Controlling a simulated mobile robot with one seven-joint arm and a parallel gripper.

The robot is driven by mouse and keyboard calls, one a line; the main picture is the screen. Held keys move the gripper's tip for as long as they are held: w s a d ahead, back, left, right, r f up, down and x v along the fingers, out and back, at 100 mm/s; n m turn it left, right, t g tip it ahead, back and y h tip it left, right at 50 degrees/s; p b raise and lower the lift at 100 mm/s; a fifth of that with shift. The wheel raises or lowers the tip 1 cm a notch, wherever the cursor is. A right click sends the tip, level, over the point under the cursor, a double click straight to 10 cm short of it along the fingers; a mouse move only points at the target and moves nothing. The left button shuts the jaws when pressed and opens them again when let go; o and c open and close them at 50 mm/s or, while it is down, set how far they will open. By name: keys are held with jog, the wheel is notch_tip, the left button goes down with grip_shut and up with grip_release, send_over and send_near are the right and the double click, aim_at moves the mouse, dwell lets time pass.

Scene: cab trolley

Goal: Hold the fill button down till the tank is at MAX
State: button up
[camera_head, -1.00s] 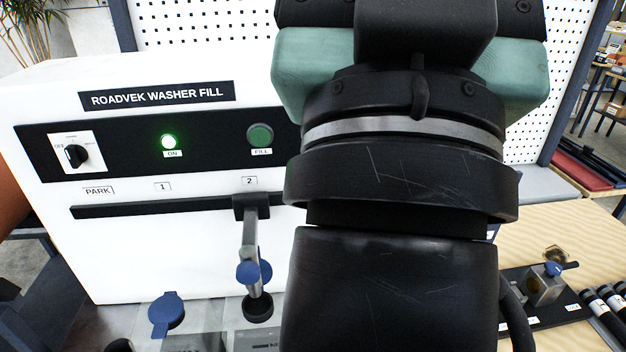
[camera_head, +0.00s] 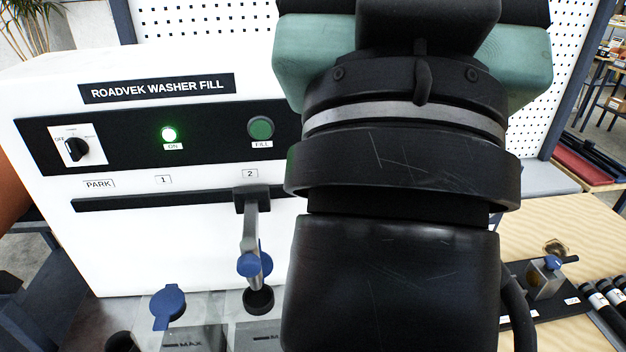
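The green fill button (camera_head: 260,128) is on the black panel of the white washer fill machine (camera_head: 60,240), with a FILL label under it. The lit green ON lamp (camera_head: 168,134) is to its left. A nozzle arm (camera_head: 252,230) hangs from the slot at position 2, its end low over the tanks. A clear tank (camera_head: 185,338) with a MAX mark shows at the bottom edge, beside a second one partly cut off; their liquid levels cannot be made out. My arm fills the picture's middle right, just right of the fill button. My gripper's fingers are out of view.
A rotary knob (camera_head: 76,150) is at the panel's left. A wooden bench (camera_head: 570,225) at right bears a small valve fixture (camera_head: 545,278) and several black bottles (camera_head: 603,300). A pegboard (camera_head: 200,22) stands behind.

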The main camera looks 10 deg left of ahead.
grip_shut()
dwell(1.5)
